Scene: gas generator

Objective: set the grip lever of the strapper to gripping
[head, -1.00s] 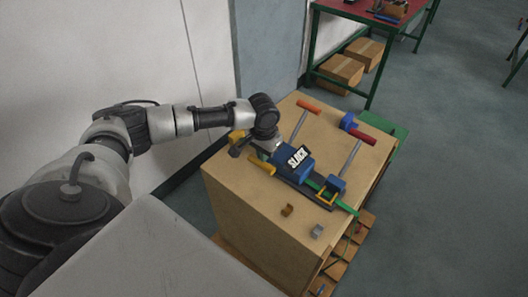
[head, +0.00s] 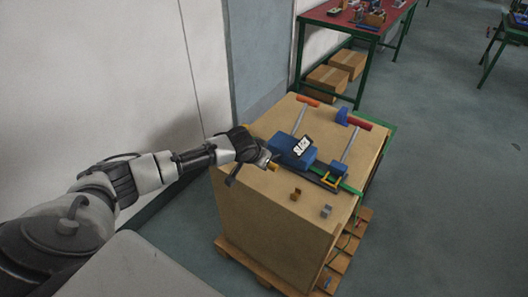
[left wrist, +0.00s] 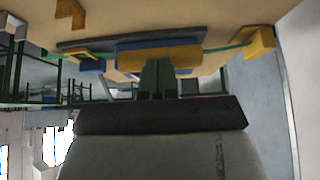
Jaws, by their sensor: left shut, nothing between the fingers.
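The strapper (head: 291,148) is a blue tool with a black-and-white label, apparently reading SLACK, on top of a big carton. It has an orange-handled lever (head: 308,102) at the back and a dark-red-handled lever (head: 354,124) at the right. My left gripper (head: 268,161) is at the strapper's left end. In the left wrist view a yellow bar (left wrist: 160,57) lies along the blue body, just beyond the tips of my shut left fingers (left wrist: 157,68). I cannot tell whether they touch it. My right gripper is out of view.
The carton (head: 258,200) stands on a wooden pallet (head: 238,254). A green strap (head: 350,188) runs over it. A brown clip (head: 295,194) and a grey clip (head: 326,211) lie near its front edge. A red-topped table (head: 340,17) stands behind.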

